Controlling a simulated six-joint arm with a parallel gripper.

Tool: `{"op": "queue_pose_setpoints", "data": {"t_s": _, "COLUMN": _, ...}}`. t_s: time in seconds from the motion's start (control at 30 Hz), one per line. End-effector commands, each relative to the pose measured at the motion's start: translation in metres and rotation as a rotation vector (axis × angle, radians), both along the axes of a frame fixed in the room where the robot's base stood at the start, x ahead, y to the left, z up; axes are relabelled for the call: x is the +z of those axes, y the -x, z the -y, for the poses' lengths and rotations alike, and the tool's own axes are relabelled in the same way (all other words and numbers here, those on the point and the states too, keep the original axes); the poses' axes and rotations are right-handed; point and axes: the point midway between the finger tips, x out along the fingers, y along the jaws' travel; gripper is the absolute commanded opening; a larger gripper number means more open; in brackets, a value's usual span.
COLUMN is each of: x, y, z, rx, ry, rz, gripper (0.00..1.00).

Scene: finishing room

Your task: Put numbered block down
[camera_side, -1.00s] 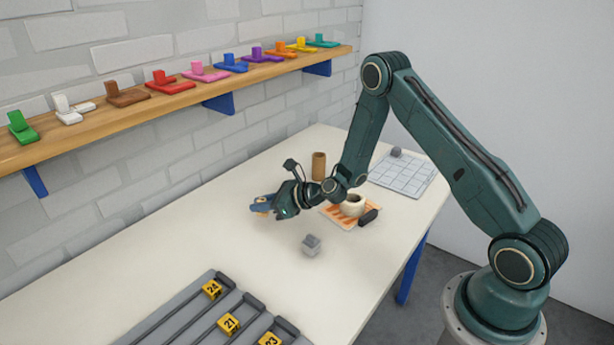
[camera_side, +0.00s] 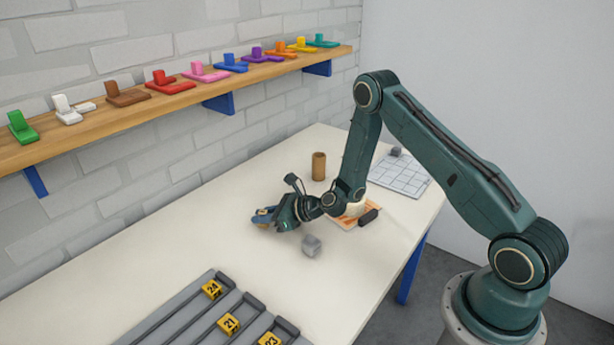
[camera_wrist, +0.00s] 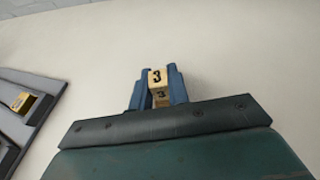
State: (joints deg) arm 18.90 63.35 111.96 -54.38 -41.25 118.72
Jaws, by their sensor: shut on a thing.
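In the side view my gripper (camera_side: 262,218) is low over the left middle of the white table (camera_side: 170,235), pointing left.
Grey rails (camera_side: 180,318) with yellow numbered blocks stand at the front. Table around the gripper is clear.

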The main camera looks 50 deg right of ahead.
Motion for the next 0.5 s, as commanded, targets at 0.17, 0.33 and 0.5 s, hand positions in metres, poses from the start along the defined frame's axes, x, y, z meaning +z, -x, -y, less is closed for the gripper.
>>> {"op": "queue_pose_setpoints", "data": {"t_s": 0.17, "x": -0.0002, "y": -0.0001, "z": 0.0001, "rx": 0.0, "ry": 0.0, "rz": 0.0, "gripper": 0.39}}
{"op": "queue_pose_setpoints", "data": {"t_s": 0.33, "x": -0.0003, "y": 0.0, "z": 0.0, "rx": 0.0, "ry": 0.0, "rz": 0.0, "gripper": 0.39}}
{"op": "queue_pose_setpoints", "data": {"t_s": 0.5, "x": 0.0009, "y": 0.0, "z": 0.0, "rx": 0.0, "ry": 0.0, "rz": 0.0, "gripper": 0.39}}
